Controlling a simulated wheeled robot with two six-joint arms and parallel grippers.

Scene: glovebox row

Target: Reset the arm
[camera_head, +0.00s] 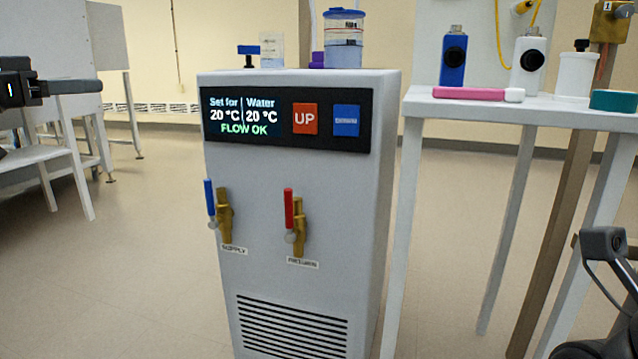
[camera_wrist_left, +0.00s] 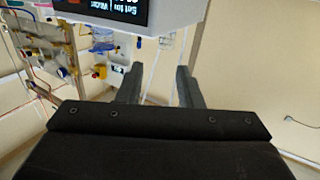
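My left gripper (camera_head: 88,87) comes in at the left edge of the head view, in the air left of the grey cooling unit (camera_head: 300,175). In the left wrist view its two dark fingers (camera_wrist_left: 160,70) stand apart with nothing between them. Only dark parts and a cable (camera_head: 605,285), seemingly of my right arm, show at the lower right of the head view. No right fingers can be made out.
The unit's display (camera_head: 240,117) reads 20 °C twice and "FLOW OK". Its blue (camera_head: 210,198) and red (camera_head: 289,209) valve handles stand upright. A clear container (camera_head: 343,40) stands on top. A white table (camera_head: 540,108) with bottles is at right.

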